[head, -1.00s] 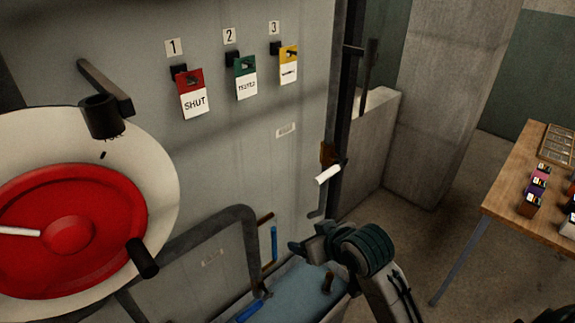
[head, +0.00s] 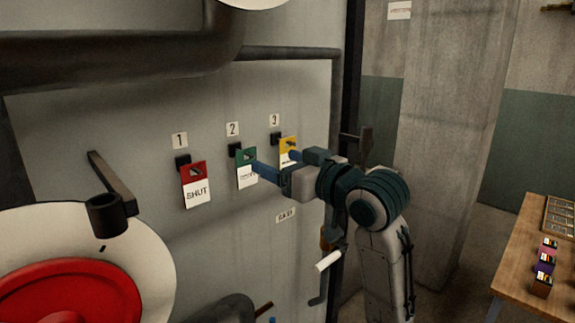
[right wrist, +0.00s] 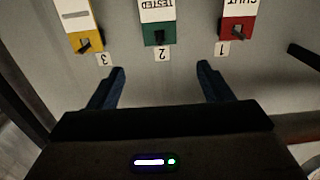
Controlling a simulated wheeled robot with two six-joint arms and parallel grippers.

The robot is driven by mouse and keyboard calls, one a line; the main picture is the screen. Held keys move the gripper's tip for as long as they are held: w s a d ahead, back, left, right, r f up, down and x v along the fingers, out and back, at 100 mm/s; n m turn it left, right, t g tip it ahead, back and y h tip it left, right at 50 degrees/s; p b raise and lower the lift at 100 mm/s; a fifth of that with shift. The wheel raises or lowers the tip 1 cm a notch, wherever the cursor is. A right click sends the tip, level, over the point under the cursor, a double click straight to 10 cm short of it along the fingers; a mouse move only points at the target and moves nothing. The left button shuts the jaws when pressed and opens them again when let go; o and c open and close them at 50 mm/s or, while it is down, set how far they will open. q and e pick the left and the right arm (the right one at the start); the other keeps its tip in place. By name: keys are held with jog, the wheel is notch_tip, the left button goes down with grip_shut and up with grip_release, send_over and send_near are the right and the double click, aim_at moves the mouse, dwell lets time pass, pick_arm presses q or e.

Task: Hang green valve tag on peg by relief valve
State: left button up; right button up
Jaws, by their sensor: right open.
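The green valve tag (head: 246,158) hangs on the peg under label 2 on the grey panel. Its white lower part reads TESTED in the right wrist view, where the tag (right wrist: 159,34) shows upside down. My right gripper (head: 275,161) is open and empty in front of the panel, with one finger just in front of the green tag's right edge in the head view. In the right wrist view its two fingers (right wrist: 160,70) stand apart on either side of the green tag's line. Whether a finger touches the tag is unclear. I cannot identify the relief valve or its peg. My left gripper is out of view.
A red SHUT tag (head: 196,187) hangs at label 1 and a yellow tag (head: 288,146) at label 3, close by. A black bracket (head: 108,205) and red wheel (head: 70,290) stand at left. A dark pipe (head: 120,45) crosses above. A wooden table (head: 515,270) is at right.

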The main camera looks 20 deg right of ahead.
aim_at(254, 156)
jog(key=p+x, duration=0.2)
jog(key=x, duration=0.6)
jog(key=shift+w+a+p, duration=0.2)
jog(key=shift+p, duration=0.2)
jog(key=shift+w+a+f, duration=0.15)
jog(key=shift+w, duration=0.4)
jog(key=c, duration=1.1)
jog(key=shift+r+p, duration=0.25)
jog(key=shift+p, duration=0.3)
jog(key=shift+s, duration=0.1)
jog(key=shift+p+v, duration=0.35)
jog(key=shift+v, duration=0.45)
jog(key=shift+s, duration=0.2)
